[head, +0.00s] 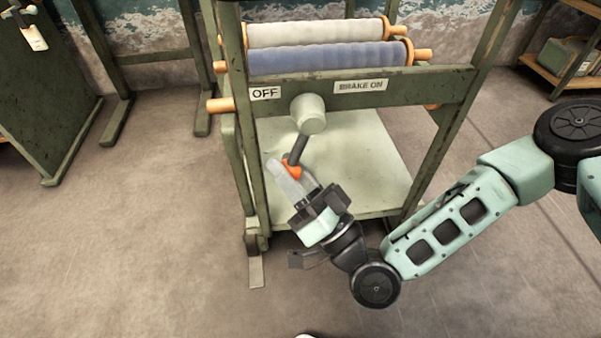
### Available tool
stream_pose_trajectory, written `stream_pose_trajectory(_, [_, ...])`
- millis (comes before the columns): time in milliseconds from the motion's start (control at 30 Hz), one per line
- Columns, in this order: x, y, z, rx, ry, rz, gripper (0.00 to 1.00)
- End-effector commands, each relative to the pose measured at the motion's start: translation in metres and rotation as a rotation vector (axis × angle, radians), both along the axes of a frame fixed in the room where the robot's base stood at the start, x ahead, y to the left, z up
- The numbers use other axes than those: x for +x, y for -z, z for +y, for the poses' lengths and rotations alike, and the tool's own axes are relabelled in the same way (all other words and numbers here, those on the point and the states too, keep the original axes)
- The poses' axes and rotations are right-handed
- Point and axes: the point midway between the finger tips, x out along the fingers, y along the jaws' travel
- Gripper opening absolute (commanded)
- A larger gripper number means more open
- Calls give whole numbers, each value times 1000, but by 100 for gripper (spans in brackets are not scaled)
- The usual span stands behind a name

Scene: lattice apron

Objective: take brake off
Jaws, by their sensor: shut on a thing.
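The brake lever has a pale round hub (309,114) on the front crossbar of a green rack. Its dark shaft (299,150) hangs down and leans a little left, ending in an orange grip (291,169). My gripper (290,174) is shut on the orange grip, coming from below and the right; its fingers hide part of it. An "OFF" label (265,93) is on the crossbar left of the hub, and a "BRAKE ON" label (361,86) is right of it.
The rack holds a white roll (315,33) and a blue roll (328,58) above the crossbar. A pale lower shelf (365,160) lies behind the lever. Rack posts stand on both sides. A green cabinet (45,110) is at left, wooden shelving (562,60) at right. The floor in front is mostly clear.

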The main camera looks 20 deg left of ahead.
Motion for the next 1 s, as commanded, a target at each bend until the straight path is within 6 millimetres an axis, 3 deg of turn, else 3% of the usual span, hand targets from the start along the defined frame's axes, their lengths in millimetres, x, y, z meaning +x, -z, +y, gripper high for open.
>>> stream_pose_trajectory(700, [-5, -2, 6, 65, -3, 42, 0])
stream_pose_trajectory(733, [-5, -2, 6, 65, -3, 42, 44])
stream_pose_trajectory(767, [-5, -2, 6, 65, -3, 42, 52])
stream_pose_trajectory(800, [-5, -2, 6, 64, -3, 41, 57])
stream_pose_trajectory(1000, [-4, -2, 6, 65, -2, 41, 57])
